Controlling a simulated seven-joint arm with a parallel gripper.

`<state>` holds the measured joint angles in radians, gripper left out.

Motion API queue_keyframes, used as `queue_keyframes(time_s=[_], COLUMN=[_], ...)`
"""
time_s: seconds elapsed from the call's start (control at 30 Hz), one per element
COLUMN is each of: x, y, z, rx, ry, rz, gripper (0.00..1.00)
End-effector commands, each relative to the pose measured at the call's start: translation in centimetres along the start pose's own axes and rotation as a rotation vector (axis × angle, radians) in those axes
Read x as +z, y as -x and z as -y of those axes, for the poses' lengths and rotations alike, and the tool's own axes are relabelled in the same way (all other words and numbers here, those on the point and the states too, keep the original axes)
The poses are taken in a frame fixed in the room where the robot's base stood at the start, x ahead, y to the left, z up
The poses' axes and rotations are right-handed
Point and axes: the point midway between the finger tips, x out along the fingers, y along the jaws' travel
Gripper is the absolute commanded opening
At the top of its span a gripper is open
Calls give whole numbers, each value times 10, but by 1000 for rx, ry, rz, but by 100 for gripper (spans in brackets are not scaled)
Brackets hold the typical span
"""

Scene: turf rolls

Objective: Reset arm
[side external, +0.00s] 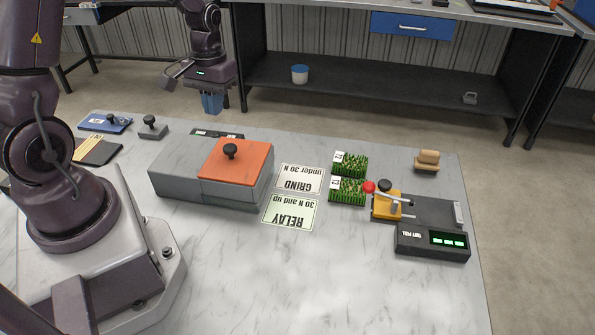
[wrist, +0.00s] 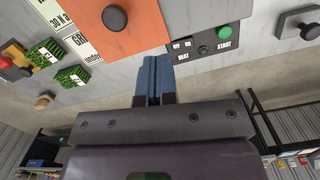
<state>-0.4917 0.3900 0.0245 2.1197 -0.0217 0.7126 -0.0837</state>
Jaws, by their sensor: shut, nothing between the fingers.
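My gripper (side external: 212,103) is raised above the far edge of the table, beyond the grey box, with its blue fingers pointing down. The fingers are together and empty; they also show in the wrist view (wrist: 153,78). Two green turf pieces lie on the table right of the signs: a far one (side external: 350,164) and a near one (side external: 347,191). The GRIND sign (side external: 299,178) lies beside the RELAY sign (side external: 291,213). The grey box (side external: 176,172) has an orange lid panel (side external: 236,160) with a black knob on it.
A pull tester (side external: 432,240) with a yellow clamp (side external: 386,206) and red-tipped lever stands at the right. A control panel with a green START button (wrist: 224,33) is behind the box. A wooden block (side external: 427,160) sits at the far right. The front middle of the marble table is clear.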

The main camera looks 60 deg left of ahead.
Motion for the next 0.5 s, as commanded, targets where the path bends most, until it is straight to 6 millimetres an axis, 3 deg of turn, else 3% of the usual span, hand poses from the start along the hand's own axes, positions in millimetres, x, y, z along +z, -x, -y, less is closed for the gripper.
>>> queue_keyframes(time_s=[0.03,0.2,0.5], x=[11,54,136], y=[20,73,138], z=[-10,-36,-64], rx=[2,8,49], ry=[-46,-198,-454], rz=[-28,-114,-335], gripper=[0,0,0])
